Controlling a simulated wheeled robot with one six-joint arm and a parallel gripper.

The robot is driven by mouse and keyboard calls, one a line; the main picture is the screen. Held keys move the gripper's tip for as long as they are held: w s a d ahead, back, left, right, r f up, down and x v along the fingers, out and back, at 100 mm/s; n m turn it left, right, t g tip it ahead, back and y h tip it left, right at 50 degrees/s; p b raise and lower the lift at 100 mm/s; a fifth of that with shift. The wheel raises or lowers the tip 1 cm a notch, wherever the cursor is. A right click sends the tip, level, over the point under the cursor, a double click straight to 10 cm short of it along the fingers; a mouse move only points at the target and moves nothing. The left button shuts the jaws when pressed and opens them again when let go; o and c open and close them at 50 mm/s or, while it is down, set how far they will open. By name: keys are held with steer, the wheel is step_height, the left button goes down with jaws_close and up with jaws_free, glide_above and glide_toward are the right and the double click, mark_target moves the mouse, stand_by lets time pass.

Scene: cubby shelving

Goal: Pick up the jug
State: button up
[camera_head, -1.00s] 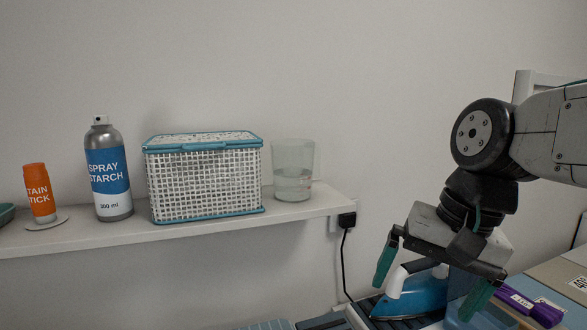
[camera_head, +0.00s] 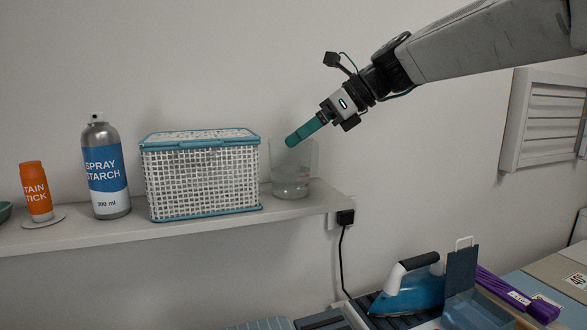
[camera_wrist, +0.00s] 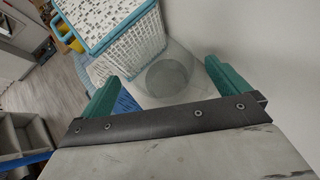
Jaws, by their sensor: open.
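The jug (camera_head: 290,182) is a clear vessel with some water in its lower part. It stands upright at the right end of the wall shelf (camera_head: 180,228), just right of the lidded basket. My gripper (camera_head: 292,141) is at the jug's rim in the head view, its teal fingertips overlapping the jug's upper part. In the wrist view my gripper (camera_wrist: 168,90) is open, with its fingers on either side of the jug (camera_wrist: 165,77). Nothing is held. Whether a finger touches the jug I cannot tell.
The white mesh basket (camera_head: 203,178) with blue trim stands close left of the jug; it also shows in the wrist view (camera_wrist: 130,48). A spray starch can (camera_head: 106,175) and an orange stain stick (camera_head: 37,190) are further left. A blue iron (camera_head: 410,290) sits below right.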

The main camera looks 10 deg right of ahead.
steer(key=x, duration=0.3)
steer(key=shift+w+a+f, duration=0.1)
steer(key=shift+a+f, duration=0.1)
steer(key=shift+f, duration=0.1)
steer(key=c, duration=1.5)
steer(key=shift+r, duration=0.15)
